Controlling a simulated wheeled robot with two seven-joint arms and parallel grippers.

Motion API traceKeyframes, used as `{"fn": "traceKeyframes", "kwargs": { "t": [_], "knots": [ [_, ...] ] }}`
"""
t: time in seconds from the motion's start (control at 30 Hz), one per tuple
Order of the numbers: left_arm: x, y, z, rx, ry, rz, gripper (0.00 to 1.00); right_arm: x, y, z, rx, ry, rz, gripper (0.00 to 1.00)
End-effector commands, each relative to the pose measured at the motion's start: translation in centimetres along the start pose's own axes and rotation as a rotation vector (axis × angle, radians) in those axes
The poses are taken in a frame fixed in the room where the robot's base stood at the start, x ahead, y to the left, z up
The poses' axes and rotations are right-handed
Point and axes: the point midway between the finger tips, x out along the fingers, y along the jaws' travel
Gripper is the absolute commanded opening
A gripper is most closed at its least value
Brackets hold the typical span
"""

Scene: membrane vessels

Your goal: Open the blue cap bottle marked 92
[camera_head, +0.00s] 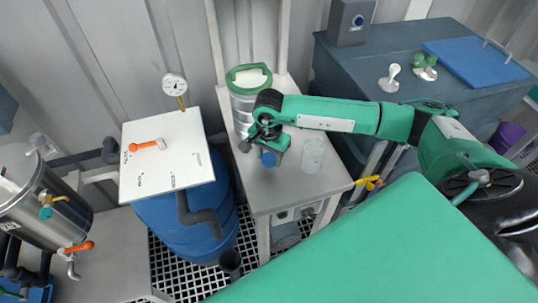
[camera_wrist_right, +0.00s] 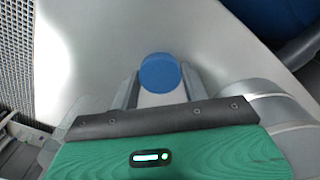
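A bottle with a round blue cap (camera_wrist_right: 160,73) stands between the fingertips of my right gripper (camera_wrist_right: 161,82) in the right wrist view. Its pale body shows below the cap. The two fingers are apart, one on each side of the cap; I cannot tell whether they touch it. In the head view the blue cap (camera_head: 268,160) sits just below my right gripper (camera_head: 262,145), over the light grey bench (camera_head: 273,200). No marking 92 is legible. My left gripper is not in view.
A clear container (camera_head: 312,155) stands right of the bottle. A steel vessel with a green rim (camera_head: 247,83) stands behind. A white panel with an orange-handled valve (camera_head: 195,170) and a blue barrel (camera_head: 215,240) are at the left. The front of the bench is clear.

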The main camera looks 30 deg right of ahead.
Motion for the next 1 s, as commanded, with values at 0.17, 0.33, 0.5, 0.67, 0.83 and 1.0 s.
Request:
{"fn": "traceKeyframes", "kwargs": {
  "t": [0.17,0.33,0.5,0.67,0.83,1.0],
  "knots": [
    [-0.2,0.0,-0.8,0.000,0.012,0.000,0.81,0.0,0.0,0.0,0.000,0.000,0.000,0.66],
    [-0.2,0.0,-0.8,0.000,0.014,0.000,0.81,-0.1,0.0,0.0,0.000,0.000,0.000,0.66],
    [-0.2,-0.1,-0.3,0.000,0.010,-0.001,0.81,-0.8,-0.1,-0.1,0.000,0.001,-0.002,0.66],
    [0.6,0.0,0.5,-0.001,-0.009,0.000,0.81,-3.7,-0.1,-0.1,-0.001,0.002,-0.005,0.66],
    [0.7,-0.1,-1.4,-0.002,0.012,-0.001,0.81,-7.6,-0.1,-0.1,-0.002,0.002,-0.005,0.66],
    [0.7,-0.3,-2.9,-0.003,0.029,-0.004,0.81,-10.6,-0.1,0.0,0.000,0.001,-0.003,0.66]
  ]
}}
